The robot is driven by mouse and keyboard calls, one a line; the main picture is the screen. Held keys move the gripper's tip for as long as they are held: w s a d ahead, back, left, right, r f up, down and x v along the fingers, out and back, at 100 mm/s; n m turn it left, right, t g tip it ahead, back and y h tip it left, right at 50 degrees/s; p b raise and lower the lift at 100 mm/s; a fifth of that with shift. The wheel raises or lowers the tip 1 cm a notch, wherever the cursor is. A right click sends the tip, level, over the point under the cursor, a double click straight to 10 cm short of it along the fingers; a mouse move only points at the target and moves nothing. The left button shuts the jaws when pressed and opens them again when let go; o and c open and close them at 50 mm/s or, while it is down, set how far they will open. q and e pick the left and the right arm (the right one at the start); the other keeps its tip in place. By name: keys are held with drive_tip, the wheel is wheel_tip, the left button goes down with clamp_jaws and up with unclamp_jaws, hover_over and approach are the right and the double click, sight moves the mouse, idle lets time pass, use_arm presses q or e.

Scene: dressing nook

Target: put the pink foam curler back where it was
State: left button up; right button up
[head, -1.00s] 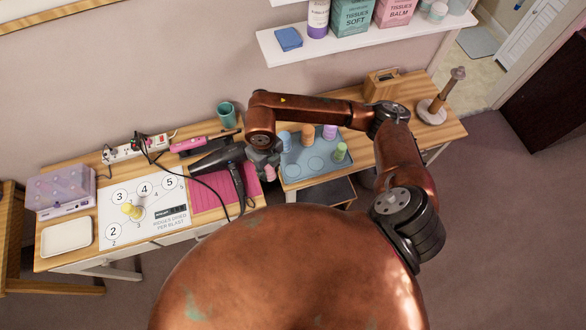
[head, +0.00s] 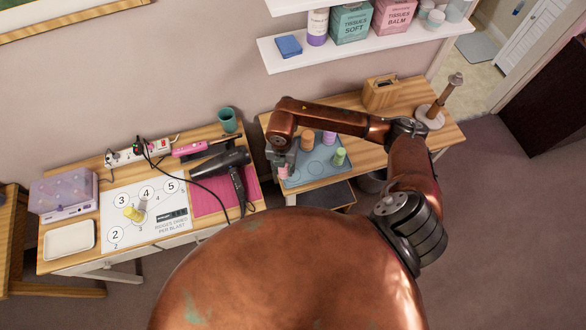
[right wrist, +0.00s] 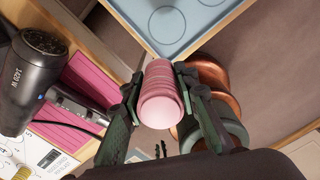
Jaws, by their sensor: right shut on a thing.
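My right gripper (head: 284,160) is shut on the pink foam curler (right wrist: 161,95), which shows between the two fingers in the right wrist view. In the head view the curler (head: 283,173) shows as a small pink end below the fingers, at the left edge of the blue tray (head: 316,175). The tray has round marked spots and holds an orange curler (head: 307,141), a purple curler (head: 329,138) and a green curler (head: 339,156). The tray (right wrist: 196,18) lies just beyond the held curler in the right wrist view. My left gripper is not in view.
A hair dryer (head: 236,165) lies on a pink mat (head: 208,200) to the left. A numbered white sheet (head: 165,216) bears a yellow curler (head: 133,214). A gap separates the two tables. A wooden box (head: 380,92) and a stand (head: 431,115) are at right.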

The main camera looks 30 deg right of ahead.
drive_tip(key=d+f, duration=0.1)
drive_tip(key=w+d+f, duration=0.1)
drive_tip(key=f, duration=0.1)
drive_tip(key=d+f, duration=0.2)
drive_tip(key=shift+w+d+f, duration=0.1)
drive_tip(key=shift+w, duration=0.15)
drive_tip(key=f, duration=0.3)
drive_tip(key=shift+d+p, duration=0.3)
drive_tip(key=shift+p, duration=0.05)
drive_tip(key=shift+w+f, duration=0.15)
drive_tip(key=shift+f, duration=0.3)
drive_tip(key=shift+f, duration=0.1)
drive_tip(key=shift+f, duration=0.15)
drive_tip(key=o, duration=1)
drive_tip(key=shift+o, duration=0.2)
wheel_tip(320, 180, up, 12)
drive_tip(key=shift+r+b, duration=0.25)
drive_tip(key=shift+b, duration=0.15)
